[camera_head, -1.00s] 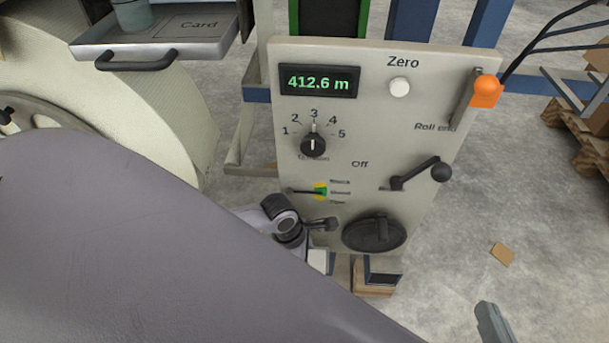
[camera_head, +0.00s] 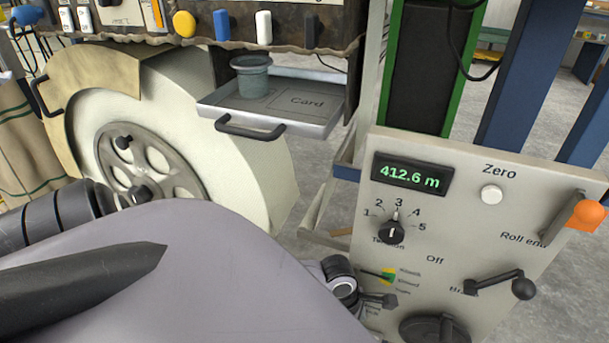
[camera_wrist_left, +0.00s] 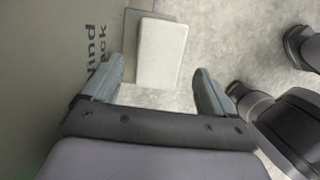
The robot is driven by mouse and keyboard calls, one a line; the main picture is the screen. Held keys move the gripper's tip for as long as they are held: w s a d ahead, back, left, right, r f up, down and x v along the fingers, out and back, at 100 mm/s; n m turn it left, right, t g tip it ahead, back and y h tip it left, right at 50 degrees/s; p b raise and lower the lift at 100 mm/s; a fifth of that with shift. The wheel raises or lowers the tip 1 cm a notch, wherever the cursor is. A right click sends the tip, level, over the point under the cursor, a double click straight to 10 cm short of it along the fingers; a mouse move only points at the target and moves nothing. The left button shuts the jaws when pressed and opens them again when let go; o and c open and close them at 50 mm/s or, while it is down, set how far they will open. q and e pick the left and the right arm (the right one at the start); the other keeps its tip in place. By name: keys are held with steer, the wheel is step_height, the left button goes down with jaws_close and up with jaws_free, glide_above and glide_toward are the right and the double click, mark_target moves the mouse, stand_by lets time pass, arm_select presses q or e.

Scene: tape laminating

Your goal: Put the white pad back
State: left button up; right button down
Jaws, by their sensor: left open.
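The white pad (camera_wrist_left: 161,52) shows in the left wrist view as a pale rounded block against a grey-brown plate (camera_wrist_left: 139,22). My left gripper (camera_wrist_left: 158,82) is open, with one grey finger on each side of the view. The pad lies ahead of and between the fingers, nearer the left one; I see no grip on it. In the head view I cannot make out this pad or the left fingertips, as my large grey arm link covers the lower left. My right gripper is not in view.
A control panel (camera_head: 455,215) with knobs and a crank (camera_head: 500,282) stands at right. A tray (camera_head: 310,117) holding a grey cup (camera_head: 251,76) juts out at upper middle. A large pale wheel housing (camera_head: 240,165) stands at left. A lettered panel (camera_wrist_left: 45,75) borders the left finger.

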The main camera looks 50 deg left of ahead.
arm_select(q)
steer(key=s+a+p, duration=0.2)
steer(key=s+a, duration=0.4)
steer(key=a, duration=0.5)
steer(key=w+d+r+n+t+h, duration=0.15)
steer(key=d+r+n+h, duration=0.3)
steer(key=d, duration=0.45)
steer(key=w+d+r+n+t+h, duration=0.1)
steer(key=d+r+n+t+h, duration=0.25)
steer(key=d+r, duration=0.45)
steer(key=w+d+r+n+t+y, duration=0.25)
steer(key=r+n+t, duration=0.25)
steer(key=n, duration=0.7)
steer(key=w+d+r+n+t+y, duration=0.1)
steer(key=w+r+n+t, duration=0.3)
steer(key=n, duration=0.8)
steer(key=s+d+n+g, duration=0.3)
steer(key=s+n, duration=0.2)
steer(key=n, duration=0.8)
steer(key=shift+s+d+f+g+y, duration=0.15)
steer(key=shift+d+f+g+y, duration=0.1)
steer(key=shift+d+g+y, duration=0.15)
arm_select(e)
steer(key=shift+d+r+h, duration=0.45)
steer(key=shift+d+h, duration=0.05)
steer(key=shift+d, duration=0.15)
arm_select(q)
steer(key=shift+a+r, duration=0.1)
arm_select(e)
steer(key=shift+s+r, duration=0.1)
